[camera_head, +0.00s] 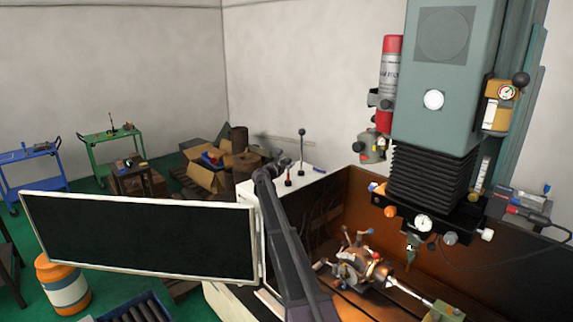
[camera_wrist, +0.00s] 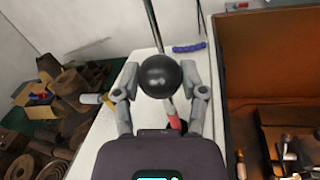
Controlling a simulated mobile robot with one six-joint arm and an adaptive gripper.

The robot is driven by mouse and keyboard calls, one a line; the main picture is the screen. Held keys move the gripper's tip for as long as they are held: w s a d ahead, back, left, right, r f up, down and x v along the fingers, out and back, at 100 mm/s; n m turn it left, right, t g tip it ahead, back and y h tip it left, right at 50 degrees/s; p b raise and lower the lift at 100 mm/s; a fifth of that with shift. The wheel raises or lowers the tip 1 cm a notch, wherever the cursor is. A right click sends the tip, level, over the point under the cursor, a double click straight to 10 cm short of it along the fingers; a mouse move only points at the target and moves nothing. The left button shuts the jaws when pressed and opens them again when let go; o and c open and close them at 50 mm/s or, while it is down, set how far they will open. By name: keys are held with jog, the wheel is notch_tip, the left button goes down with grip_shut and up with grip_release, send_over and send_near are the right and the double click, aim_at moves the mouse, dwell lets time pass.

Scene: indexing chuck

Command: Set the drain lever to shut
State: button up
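Two levers stand on the white cabinet top; which is the drain lever is not marked. A tall lever (camera_head: 301,150) stands upright with a black knob. A shorter lever with a red lower part (camera_head: 288,182) stands just left of it. In the wrist view a black ball knob (camera_wrist: 160,75) sits between the fingers of my gripper (camera_wrist: 160,82), with a red part (camera_wrist: 172,119) partly hidden beneath it. A slim gap shows on each side of the knob, so my gripper looks open around it. In the head view my gripper (camera_head: 284,163) is small and partly merged with the levers.
The white cabinet top (camera_head: 318,178) bears a small blue item (camera_wrist: 189,47). The tall lever's rod (camera_wrist: 154,20) rises close beyond the knob. A brown machine enclosure (camera_wrist: 268,60) with a chuck (camera_head: 352,268) lies to the right. Boxes and scrap (camera_head: 212,170) lie left. A dark panel (camera_head: 140,235) stands in front.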

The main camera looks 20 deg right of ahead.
aim_at(288, 174)
jog(key=shift+d, duration=0.1)
grip_shut()
notch_tip(288, 174, down, 5)
jog(key=b, duration=0.5)
jog(key=shift+s+d+f, duration=0.1)
jog(key=shift+f, duration=0.1)
jog(key=shift+s+b, duration=0.1)
jog(key=shift+b, duration=0.2)
jog(key=o, duration=0.6)
grip_release()
jog(key=shift+c, duration=0.2)
jog(key=shift+o, duration=1.4)
jog(key=shift+d+f, duration=0.1)
